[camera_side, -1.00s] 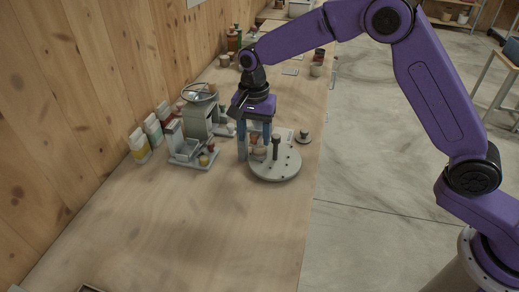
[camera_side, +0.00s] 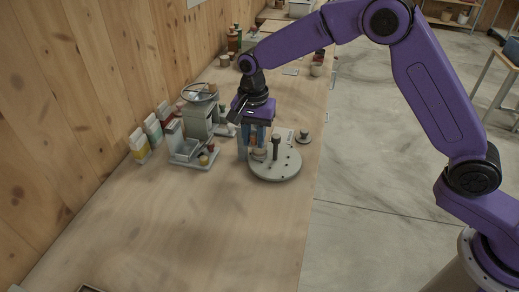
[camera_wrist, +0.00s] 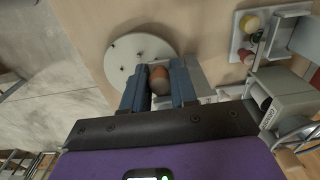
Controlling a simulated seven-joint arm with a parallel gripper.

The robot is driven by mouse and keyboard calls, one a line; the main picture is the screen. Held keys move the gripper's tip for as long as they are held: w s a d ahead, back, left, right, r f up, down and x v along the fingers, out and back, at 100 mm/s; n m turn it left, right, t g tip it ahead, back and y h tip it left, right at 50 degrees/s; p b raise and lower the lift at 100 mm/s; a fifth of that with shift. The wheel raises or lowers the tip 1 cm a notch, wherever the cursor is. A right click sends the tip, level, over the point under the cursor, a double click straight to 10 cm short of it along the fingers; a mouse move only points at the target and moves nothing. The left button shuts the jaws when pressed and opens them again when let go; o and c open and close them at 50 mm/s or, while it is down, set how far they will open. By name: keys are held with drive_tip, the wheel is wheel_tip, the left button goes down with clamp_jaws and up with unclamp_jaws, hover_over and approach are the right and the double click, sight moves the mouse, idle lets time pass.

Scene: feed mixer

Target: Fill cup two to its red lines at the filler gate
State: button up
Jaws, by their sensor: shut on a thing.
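My gripper (camera_side: 256,150) is low over the left edge of a round grey disc (camera_side: 285,170), its blue fingers pointing down. In the wrist view my gripper (camera_wrist: 157,85) has its fingers closed around a brown, round-topped thing (camera_wrist: 159,75) at the near edge of the disc (camera_wrist: 125,65). Its lower part is hidden, and I cannot tell whether it is a cup. A dark upright post (camera_side: 276,146) stands on the disc. A grey machine with a wheel on top (camera_side: 199,117) stands to the left. I cannot make out red lines or a cup number.
A grey stand with red and yellow knobs (camera_side: 190,160) is in front of the machine. A small round grey piece with a knob (camera_side: 303,137) lies right of the disc. The front bench is clear.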

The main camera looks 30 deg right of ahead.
drive_tip(key=shift+s+a, duration=0.25)
drive_tip(key=shift+w, duration=0.1)
drive_tip(key=shift+w+d, duration=0.8)
drive_tip(key=shift+d, duration=0.15)
drive_tip(key=o, duration=0.9)
drive_tip(key=shift+c, duration=0.2)
drive_tip(key=shift+a, duration=0.1)
